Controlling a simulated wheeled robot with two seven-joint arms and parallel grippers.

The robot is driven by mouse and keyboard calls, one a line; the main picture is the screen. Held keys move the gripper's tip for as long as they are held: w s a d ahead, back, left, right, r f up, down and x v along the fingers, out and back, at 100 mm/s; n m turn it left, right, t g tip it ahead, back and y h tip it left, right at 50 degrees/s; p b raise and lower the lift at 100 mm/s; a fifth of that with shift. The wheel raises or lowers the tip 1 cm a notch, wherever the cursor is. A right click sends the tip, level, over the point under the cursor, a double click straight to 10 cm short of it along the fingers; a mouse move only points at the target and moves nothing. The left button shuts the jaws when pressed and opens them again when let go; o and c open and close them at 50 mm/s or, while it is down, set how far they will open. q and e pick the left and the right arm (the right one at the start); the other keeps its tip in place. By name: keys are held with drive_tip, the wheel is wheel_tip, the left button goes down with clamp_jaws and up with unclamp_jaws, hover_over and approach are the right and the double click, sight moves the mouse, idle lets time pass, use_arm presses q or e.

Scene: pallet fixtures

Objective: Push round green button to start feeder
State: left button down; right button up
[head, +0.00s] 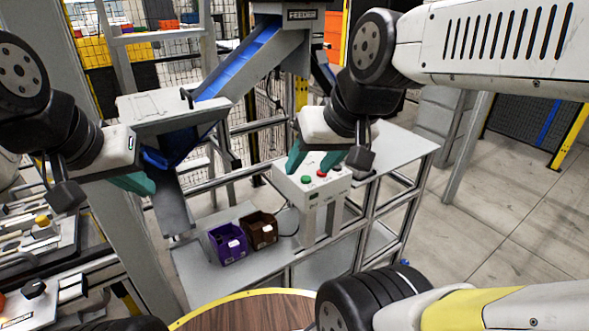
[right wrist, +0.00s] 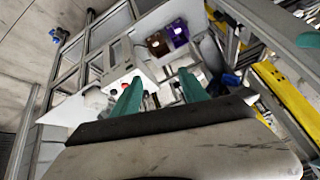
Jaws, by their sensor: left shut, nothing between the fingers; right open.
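The round green button (head: 306,179) is on the sloped top of a light grey control box (head: 312,200), in the head view. In the right wrist view the fingers (right wrist: 160,92) are spread apart over the box (right wrist: 128,66). My left gripper (head: 150,187) is shut and empty, well left of the box.
A purple bin (head: 228,243) and a brown bin (head: 262,231) stand on the low shelf left of the box. A blue chute (head: 238,62) slopes down behind. A grey table (head: 405,146) is to the right of the box. Open floor (head: 500,200) lies further right.

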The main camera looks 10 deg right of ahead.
drive_tip(key=shift+w+r, duration=0.1)
drive_tip(key=shift+w, duration=0.05)
drive_tip(key=c, duration=0.6)
drive_tip(key=shift+w+d+r, duration=0.1)
drive_tip(key=shift+w+r, duration=0.05)
drive_tip(key=shift+w, duration=0.2)
drive_tip(key=c, duration=0.4)
drive_tip(key=w+d+g, duration=0.1)
drive_tip(key=w, duration=0.3)
drive_tip(key=w+d+n+g, duration=0.1)
drive_tip(key=w, duration=0.3)
drive_tip(key=w+d+r+g, duration=0.1)
drive_tip(key=w, duration=0.3)
drive_tip(key=shift+r+n+g+h, duration=0.1)
drive_tip(key=shift+n+g+h, duration=0.2)
drive_tip(key=shift+n, duration=0.1)
clamp_jaws()
drive_tip(key=w+d+f+n+g+h, duration=0.1)
drive_tip(key=w+d+f+g+h, duration=0.1)
drive_tip(key=w, duration=0.8)
wheel_tip(320, 180, down, 2)
drive_tip(key=shift+w+f+n+g, duration=0.1)
drive_tip(key=shift+w+n+g, duration=0.15)
drive_tip(key=shift+g, duration=0.35)
